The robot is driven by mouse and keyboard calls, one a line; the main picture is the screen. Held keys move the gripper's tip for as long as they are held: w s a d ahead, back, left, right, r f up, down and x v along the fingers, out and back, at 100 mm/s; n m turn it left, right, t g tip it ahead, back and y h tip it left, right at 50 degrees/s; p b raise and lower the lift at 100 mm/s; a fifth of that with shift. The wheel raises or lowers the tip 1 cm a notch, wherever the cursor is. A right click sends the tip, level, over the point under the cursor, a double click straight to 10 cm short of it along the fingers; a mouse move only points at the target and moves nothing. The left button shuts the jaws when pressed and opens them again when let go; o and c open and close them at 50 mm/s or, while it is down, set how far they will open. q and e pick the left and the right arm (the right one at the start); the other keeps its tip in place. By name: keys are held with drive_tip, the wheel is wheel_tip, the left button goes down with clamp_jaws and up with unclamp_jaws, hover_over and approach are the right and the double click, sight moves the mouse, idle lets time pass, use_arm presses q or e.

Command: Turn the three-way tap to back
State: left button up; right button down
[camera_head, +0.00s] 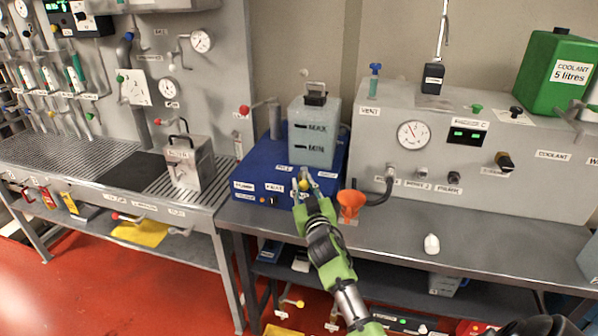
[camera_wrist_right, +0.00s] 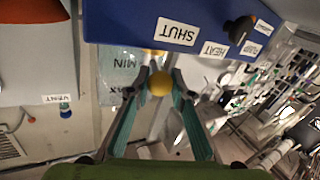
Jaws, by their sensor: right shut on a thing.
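A yellow knob (camera_head: 304,185), which looks like the handle end of the three-way tap, is at the front right of the blue box (camera_head: 262,168). My right gripper (camera_head: 303,180) is shut on this knob, its fingers pointing away from me. In the right wrist view the yellow knob (camera_wrist_right: 160,84) lies between the green fingertips (camera_wrist_right: 160,77). A SHUT label (camera_wrist_right: 176,32) and a HEAT label (camera_wrist_right: 213,50) are on the blue box near it. The tap's body is mostly hidden by the fingers and box. My left gripper is not in view.
A grey tank (camera_head: 313,130) marked MAX and MIN stands on the blue box. An orange funnel (camera_head: 350,203) stands close to the right of my gripper. A grey panel box (camera_head: 470,150) with a gauge is behind. The bench (camera_head: 480,240) is mostly clear at the right.

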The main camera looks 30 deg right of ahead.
drive_tip(key=shift+s+d+r+n+t+y+p, duration=0.2)
drive_tip(key=shift+d+n+y+p, duration=0.25)
drive_tip(key=shift+y+p, duration=0.15)
drive_tip(key=shift+s+d+r+n+t+y+p, duration=0.2)
drive_tip(key=shift+d+n+y+p, duration=0.1)
drive_tip(key=shift+n+y+p, duration=0.25)
drive_tip(key=n+y, duration=0.1)
drive_tip(key=y, duration=0.1)
drive_tip(key=d+n+y, duration=0.1)
drive_tip(key=d+f+n+y, duration=0.1)
drive_tip(key=y, duration=0.1)
drive_tip(key=shift+s+d+t+y+b, duration=0.1)
drive_tip(key=shift+s+t+y+b, duration=0.1)
drive_tip(key=shift+t+y+b, duration=0.15)
drive_tip(key=shift+d+r+n+y+b, duration=0.1)
drive_tip(key=shift+d+n+y+b, duration=0.15)
drive_tip(key=shift+n+y+b, duration=0.3)
drive_tip(key=shift+d+r+n+y+b, duration=0.1)
drive_tip(key=shift+d+n+y+b, duration=0.2)
drive_tip(key=shift+y, duration=0.35)
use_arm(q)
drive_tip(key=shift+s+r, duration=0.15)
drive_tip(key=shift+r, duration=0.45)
